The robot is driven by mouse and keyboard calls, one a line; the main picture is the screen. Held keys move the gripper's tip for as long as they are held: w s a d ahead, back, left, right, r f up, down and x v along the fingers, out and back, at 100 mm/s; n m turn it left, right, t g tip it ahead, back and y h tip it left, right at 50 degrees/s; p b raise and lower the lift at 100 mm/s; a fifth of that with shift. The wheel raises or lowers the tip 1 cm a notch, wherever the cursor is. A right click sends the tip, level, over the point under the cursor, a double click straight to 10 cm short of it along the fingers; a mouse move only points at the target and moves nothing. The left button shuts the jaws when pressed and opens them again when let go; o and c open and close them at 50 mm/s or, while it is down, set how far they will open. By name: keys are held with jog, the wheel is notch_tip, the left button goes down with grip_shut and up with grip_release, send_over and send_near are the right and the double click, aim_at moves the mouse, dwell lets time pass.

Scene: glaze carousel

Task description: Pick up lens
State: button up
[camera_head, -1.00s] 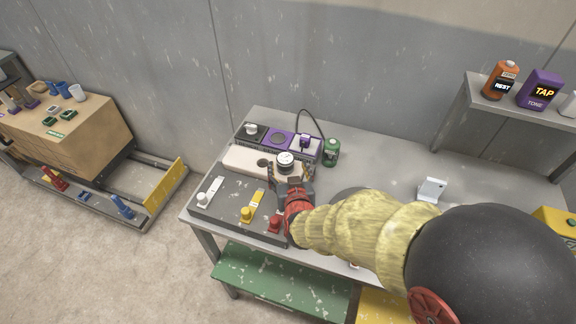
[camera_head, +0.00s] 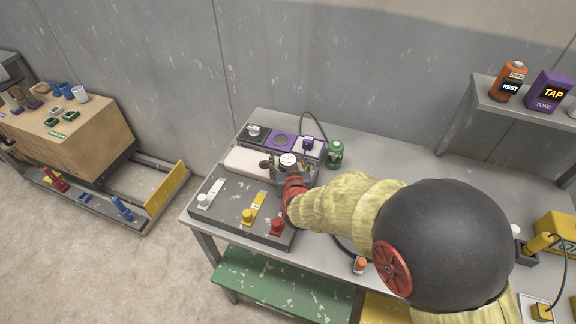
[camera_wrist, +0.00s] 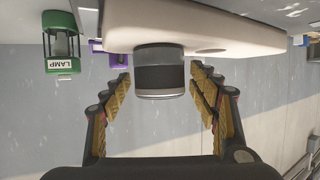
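The lens appears to be a short cylinder with a dark band and a pale marked top (camera_head: 288,159). It stands at the right end of the cream block (camera_head: 245,160) on the table. In the wrist view the lens (camera_wrist: 160,72) is upside down, between my fingers near their tips. My gripper (camera_head: 287,168) is open around the lens, with a finger on either side. The wrist view shows gaps between the lens and both rows of finger pads (camera_wrist: 160,85). The head view does not show the lens's lower part.
A dark panel with white (camera_head: 204,201), yellow (camera_head: 248,215) and red (camera_head: 277,226) levers lies in front. A purple-and-black unit (camera_head: 281,140) with a cable stands behind. The green lamp (camera_head: 335,154) stands close on the right; it also shows in the wrist view (camera_wrist: 62,45).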

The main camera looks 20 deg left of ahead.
jog(key=c, duration=1.2)
jog(key=shift+c, duration=0.2)
